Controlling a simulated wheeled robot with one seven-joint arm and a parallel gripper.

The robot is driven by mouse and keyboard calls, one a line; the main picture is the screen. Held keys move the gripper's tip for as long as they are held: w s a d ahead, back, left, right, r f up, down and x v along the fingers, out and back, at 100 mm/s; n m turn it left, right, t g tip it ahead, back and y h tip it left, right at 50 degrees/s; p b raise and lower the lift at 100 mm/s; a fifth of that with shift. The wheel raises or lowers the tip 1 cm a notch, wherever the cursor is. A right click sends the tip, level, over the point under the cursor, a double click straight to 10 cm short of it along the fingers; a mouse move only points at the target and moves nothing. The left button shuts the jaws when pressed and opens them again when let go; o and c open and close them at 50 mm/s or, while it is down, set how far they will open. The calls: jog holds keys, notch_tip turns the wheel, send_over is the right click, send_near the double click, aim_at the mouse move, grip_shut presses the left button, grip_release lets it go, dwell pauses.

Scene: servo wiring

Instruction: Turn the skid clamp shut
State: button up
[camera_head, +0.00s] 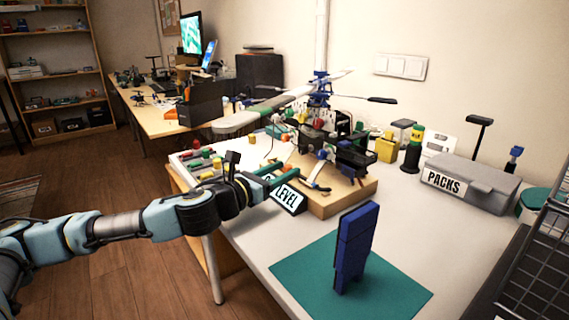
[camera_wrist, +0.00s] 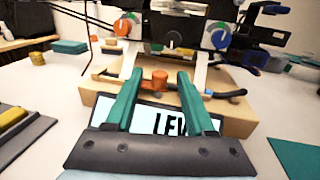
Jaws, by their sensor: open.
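A model helicopter (camera_head: 322,125) stands on a wooden block (camera_head: 340,200); its light-coloured skid legs show in the wrist view (camera_wrist: 200,74). A small orange knob (camera_wrist: 160,80), which looks like the skid clamp's, sits at the front of the block. My gripper (camera_head: 284,174) is at the block's front left side. Its two green fingers are apart in the wrist view (camera_wrist: 161,74), one on each side of the knob, with gaps visible. A dark bar (camera_wrist: 226,95) lies right of the knob. I cannot tell the clamp's setting.
A tilted LEVEL display (camera_head: 288,198) stands just below my gripper. A blue upright block (camera_head: 355,248) stands on a teal mat (camera_head: 400,290) at the front. A grey PACKS box (camera_head: 470,182) is at the right. A tray of small coloured parts (camera_head: 190,160) lies at the left.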

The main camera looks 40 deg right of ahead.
jog(key=shift+w+d, duration=0.1)
jog(key=shift+d, duration=0.3)
grip_shut()
dwell(0.4)
